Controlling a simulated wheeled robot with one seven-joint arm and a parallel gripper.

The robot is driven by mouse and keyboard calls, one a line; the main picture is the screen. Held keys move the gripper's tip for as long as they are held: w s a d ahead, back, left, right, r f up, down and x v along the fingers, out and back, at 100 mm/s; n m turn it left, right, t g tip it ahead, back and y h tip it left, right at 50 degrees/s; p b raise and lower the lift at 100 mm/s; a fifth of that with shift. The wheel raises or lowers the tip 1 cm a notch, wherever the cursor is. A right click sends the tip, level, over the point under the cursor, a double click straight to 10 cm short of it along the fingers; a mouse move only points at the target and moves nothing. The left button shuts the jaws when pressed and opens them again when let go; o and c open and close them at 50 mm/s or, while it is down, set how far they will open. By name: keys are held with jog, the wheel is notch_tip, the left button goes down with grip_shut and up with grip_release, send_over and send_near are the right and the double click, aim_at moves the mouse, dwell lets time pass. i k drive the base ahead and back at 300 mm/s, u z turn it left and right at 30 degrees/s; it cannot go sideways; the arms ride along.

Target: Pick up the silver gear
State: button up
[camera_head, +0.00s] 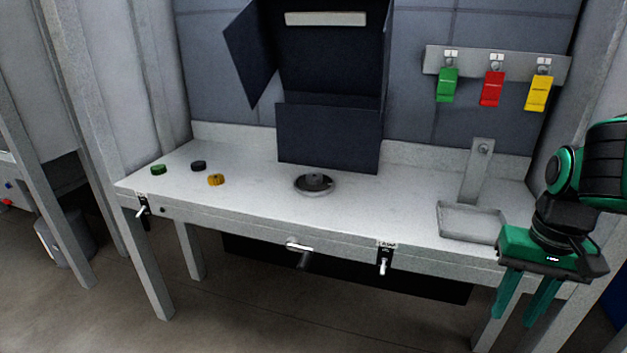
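A round silver-grey piece (315,185) lies flat on the workbench (370,205), near the middle and in front of a dark open box. It has a dark raised centre; whether it is the silver gear itself or a holder with a gear on it is too small to tell. My gripper (522,300) hangs at the lower right, in front of the bench's right end, well to the right of the silver piece. Its two green fingers point down and stand apart with nothing between them.
Small green (158,169), dark (198,166) and yellow (216,179) gears lie on the bench's left. The dark box (328,135) stands at the back. A shallow grey tray (470,222) is at the right. Green, red and yellow tags (491,89) hang above. Small levers (383,265) line the front edge.

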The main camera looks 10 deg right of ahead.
aim_at(312, 178)
jog(key=z, duration=0.05)
jog(key=k, duration=0.65)
jog(key=u, duration=0.45)
jog(key=i, duration=1.9)
jog(key=z, duration=0.15)
